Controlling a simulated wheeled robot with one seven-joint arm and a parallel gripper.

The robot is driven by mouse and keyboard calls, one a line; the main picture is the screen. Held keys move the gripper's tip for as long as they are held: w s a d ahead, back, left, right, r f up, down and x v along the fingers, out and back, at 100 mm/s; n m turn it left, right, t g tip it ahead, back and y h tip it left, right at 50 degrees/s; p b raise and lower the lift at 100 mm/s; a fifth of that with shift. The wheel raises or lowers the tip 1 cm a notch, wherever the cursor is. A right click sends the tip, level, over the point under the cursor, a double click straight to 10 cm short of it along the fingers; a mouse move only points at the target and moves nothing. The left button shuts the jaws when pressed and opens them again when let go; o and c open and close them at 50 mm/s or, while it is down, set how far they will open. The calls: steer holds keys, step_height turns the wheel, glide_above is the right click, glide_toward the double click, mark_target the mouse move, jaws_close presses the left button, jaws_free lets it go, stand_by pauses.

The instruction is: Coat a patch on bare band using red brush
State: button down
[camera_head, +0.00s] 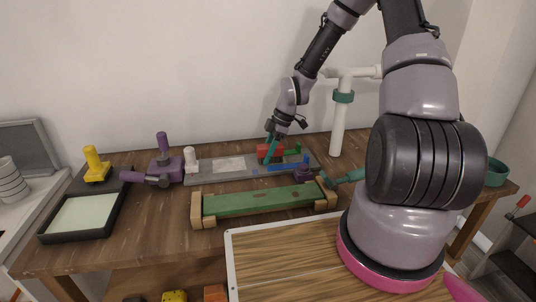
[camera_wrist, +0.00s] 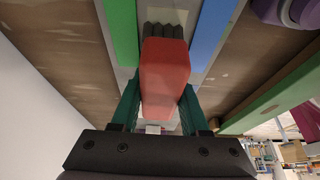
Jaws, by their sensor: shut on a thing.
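My gripper (camera_head: 268,148) reaches down at the back middle of the workbench. In the wrist view, its teal fingers (camera_wrist: 160,103) are shut on the sides of the red brush (camera_wrist: 165,72). The brush's dark grey bristles (camera_wrist: 164,31) point away from the palm, over a pale grey surface between a green strip (camera_wrist: 121,30) and a blue strip (camera_wrist: 211,35). The red brush (camera_head: 270,151) also shows in the head view, at the grey board (camera_head: 206,178). Whether the bristles touch the board I cannot tell. I cannot tell for certain which surface is the bare band.
A green-topped beam (camera_head: 255,201) with wooden ends lies in front. Purple tools (camera_head: 165,167), a white cylinder (camera_head: 190,160), a yellow-handled tool (camera_head: 95,163) and a black tray (camera_head: 52,236) stand left. A white pipe stand (camera_head: 338,128) rises behind right. Bare bench (camera_head: 150,230) shows front left.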

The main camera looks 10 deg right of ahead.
steer(key=shift+d, duration=0.1)
steer(key=shift+d, duration=0.9)
steer(key=shift+r, duration=0.1)
steer(key=shift+r, duration=2.95)
steer(key=shift+f, duration=0.1)
steer(key=shift+f, duration=2.35)
steer(key=shift+f, duration=0.6)
